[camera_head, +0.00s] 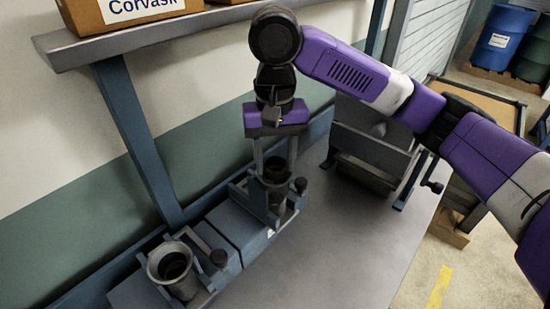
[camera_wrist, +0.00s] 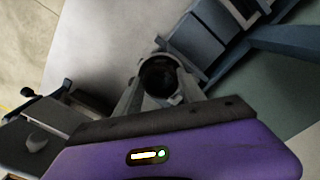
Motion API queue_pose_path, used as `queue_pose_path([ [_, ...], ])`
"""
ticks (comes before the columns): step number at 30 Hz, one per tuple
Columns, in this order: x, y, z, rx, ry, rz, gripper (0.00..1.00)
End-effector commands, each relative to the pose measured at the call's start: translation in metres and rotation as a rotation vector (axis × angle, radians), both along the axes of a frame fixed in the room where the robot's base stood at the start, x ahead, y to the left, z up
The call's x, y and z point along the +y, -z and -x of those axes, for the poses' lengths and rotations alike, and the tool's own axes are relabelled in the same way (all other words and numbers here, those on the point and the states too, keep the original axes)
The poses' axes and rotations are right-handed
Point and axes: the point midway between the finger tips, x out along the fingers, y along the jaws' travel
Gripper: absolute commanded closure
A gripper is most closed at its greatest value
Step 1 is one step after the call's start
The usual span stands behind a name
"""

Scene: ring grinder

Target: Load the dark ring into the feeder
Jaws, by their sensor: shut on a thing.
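My gripper (camera_head: 276,172) points straight down at the far end of the blue-grey machine, its two grey fingers shut on the dark ring (camera_head: 276,169). The ring is at the top opening of the far cup-like holder (camera_head: 271,202), which looks like the feeder; I cannot tell how deep it sits. In the wrist view the dark round ring (camera_wrist: 158,74) shows between the fingertips of my gripper (camera_wrist: 160,88). The fingers and bracket partly hide the holder.
A second metal cup (camera_head: 166,262) stands at the near left end of the machine. A grey box-shaped unit (camera_head: 368,150) is to the right behind the gripper. A shelf (camera_head: 160,32) with boxes hangs above left. The grey tabletop (camera_head: 335,245) in front is clear.

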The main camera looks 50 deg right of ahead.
Motion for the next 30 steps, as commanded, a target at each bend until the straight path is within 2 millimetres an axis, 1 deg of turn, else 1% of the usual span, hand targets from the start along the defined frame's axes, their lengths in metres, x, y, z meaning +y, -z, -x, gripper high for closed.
queue_pose_path([
  [6, 0.0, 0.0, 0.0, 0.0, 0.0, 0.0, 0.99],
  [7, 0.0, 0.0, 0.0, 0.0, 0.0, 0.0, 0.5],
  [10, 0.0, 0.0, 0.0, 0.0, 0.0, 0.0, 0.3],
  [11, 0.0, 0.0, 0.0, 0.0, 0.0, 0.0, 0.28],
  [19, 0.0, 0.0, 0.0, 0.0, 0.0, 0.0, 0.28],
  [22, 0.0, -0.005, 0.0, -0.001, 0.0, 0.001, 0.28],
  [26, -0.001, -0.023, -0.001, -0.002, 0.0, 0.003, 0.28],
  [30, -0.001, -0.047, -0.001, -0.002, -0.001, 0.004, 0.28],
])
